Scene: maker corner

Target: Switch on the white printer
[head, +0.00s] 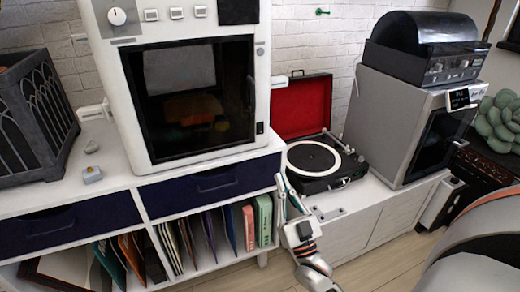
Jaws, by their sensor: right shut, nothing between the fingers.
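The white printer (190,28) stands on the cabinet at the upper left. Its front has a dark window door (185,95), a round dial (117,16) and several small buttons (176,13) along the top. A small dark switch (260,128) sits at the lower right of its front; its position is too small to tell. My right gripper (281,183) is shut and empty, pointing up, below and slightly right of that switch and apart from the printer. My left gripper is out of view.
A record player (315,158) with an open red lid (301,107) stands right of the printer. A grey printer-like box (385,115) is farther right. A dark crate (35,120) is at the left. Drawers (215,185) and a shelf of folders lie below.

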